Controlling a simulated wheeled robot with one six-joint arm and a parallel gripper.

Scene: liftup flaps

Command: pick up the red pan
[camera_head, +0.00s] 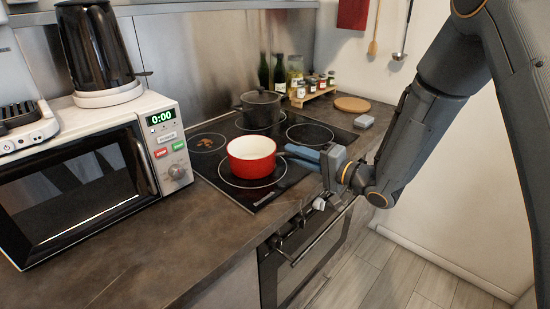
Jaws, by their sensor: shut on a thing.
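The red pan (251,163) is upright on the front left burner area of the black cooktop (210,166). Its outside is red and its inside is pale. Its dark handle points right, toward my gripper (298,155). My gripper comes in from the right and is shut on the handle, which it mostly hides. I cannot tell whether the pan's base touches the glass or is slightly above it.
A dark pot (260,109) stands behind the pan. A microwave (92,170) with a black kettle (94,45) on top is at the left. A rack of jars (312,92) and a round wooden board (352,104) are at the back right. The oven front (308,255) is below.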

